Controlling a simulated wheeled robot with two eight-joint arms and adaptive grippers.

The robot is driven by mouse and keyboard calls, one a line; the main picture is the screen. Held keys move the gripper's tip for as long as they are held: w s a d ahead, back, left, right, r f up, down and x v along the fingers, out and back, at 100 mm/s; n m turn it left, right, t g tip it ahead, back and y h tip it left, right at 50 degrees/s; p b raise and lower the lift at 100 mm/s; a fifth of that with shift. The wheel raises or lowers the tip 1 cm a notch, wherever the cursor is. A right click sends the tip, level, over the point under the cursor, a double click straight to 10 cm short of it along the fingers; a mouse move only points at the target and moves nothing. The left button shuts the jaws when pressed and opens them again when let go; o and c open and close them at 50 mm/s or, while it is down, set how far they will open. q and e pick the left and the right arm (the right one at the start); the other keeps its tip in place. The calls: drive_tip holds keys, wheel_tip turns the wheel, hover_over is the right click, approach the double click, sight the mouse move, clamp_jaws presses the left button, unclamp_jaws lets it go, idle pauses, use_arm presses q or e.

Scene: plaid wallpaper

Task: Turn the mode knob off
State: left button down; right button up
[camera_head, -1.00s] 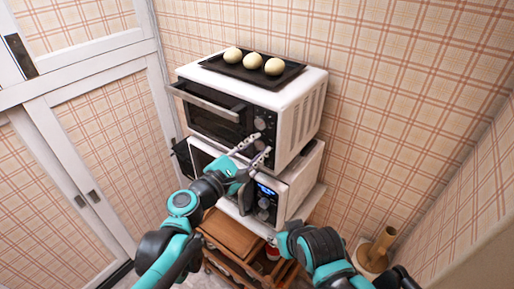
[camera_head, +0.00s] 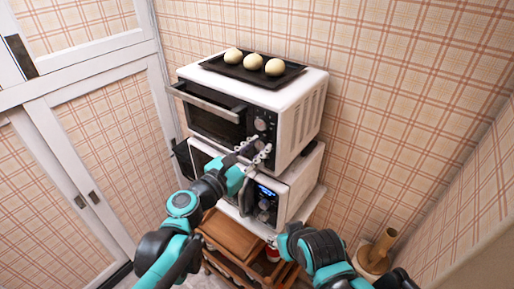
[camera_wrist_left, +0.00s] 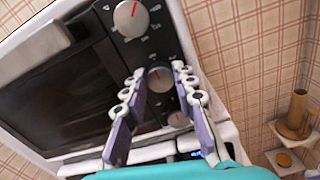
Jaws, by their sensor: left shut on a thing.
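The white toaster oven (camera_head: 306,112) stands on top of a microwave. Its dark front panel has a column of round silver knobs with red pointer marks: a top knob (camera_wrist_left: 131,18), a middle knob (camera_wrist_left: 160,78) and a lower knob (camera_wrist_left: 179,119). The printed labels are too small to read. My left gripper (camera_head: 260,146) is at this panel. In the left wrist view my left gripper (camera_wrist_left: 160,76) has its two fingertips on either side of the middle knob, shut on it. The knob's red mark shows between the fingertips. My right gripper is not visible; only its arm shows.
A black tray (camera_head: 276,79) with three pale buns lies on the oven. The oven door (camera_head: 208,103) shows at the left of the knobs. The microwave (camera_head: 293,190) is below, over a wooden cart (camera_head: 232,236). A brown cylinder (camera_head: 379,246) stands at right.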

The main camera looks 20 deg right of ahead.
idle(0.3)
use_arm(q)
drive_tip(key=c, duration=1.2)
unclamp_jaws()
drive_tip(key=shift+a, duration=0.1)
drive_tip(key=v, duration=1.2)
